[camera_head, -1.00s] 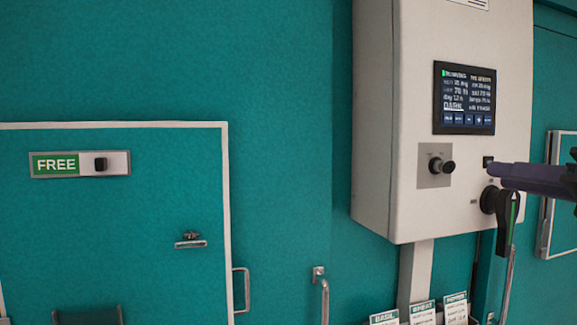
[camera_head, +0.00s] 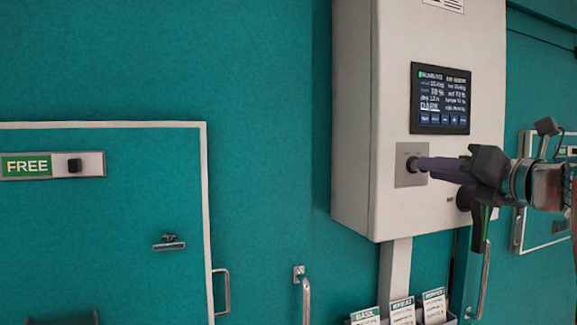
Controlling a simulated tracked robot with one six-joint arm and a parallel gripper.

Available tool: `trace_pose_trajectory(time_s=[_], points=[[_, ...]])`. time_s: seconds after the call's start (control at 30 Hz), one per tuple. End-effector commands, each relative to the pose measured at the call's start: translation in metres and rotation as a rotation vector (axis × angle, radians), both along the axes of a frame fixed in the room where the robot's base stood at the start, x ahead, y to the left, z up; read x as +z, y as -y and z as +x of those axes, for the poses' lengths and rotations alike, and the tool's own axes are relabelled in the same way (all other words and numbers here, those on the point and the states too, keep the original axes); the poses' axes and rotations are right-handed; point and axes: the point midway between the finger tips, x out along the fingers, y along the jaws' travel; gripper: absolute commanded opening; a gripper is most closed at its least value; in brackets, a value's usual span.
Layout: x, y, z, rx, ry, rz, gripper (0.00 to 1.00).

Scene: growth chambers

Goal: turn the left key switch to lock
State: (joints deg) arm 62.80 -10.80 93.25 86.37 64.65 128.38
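The left key switch (camera_head: 410,163) is a round dark knob on a small grey plate, low on the front of the white control box (camera_head: 355,120). My gripper (camera_head: 421,164) reaches in from the right, with its long purple fingers pointing left. The fingertips overlap the right side of the key switch in this view. I cannot tell whether they touch it or are only in front of it. The fingers line up as one bar, so the gap between them does not show. The key's angle and the panel right of the switch are hidden by the gripper.
A lit screen (camera_head: 440,98) is above the gripper. Label cards (camera_head: 402,310) stand under the box. A teal door (camera_head: 100,220) with a FREE sign (camera_head: 27,166) is at left.

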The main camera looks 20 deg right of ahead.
Motion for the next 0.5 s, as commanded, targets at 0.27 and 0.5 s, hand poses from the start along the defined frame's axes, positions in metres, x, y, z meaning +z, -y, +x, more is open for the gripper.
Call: trace_pose_trajectory(time_s=[0.27,0.5], points=[[0.0,-0.001,0.027,0.002,0.0,0.0,0.24],[0.0,-0.002,0.032,0.002,0.001,0.0,0.24]])
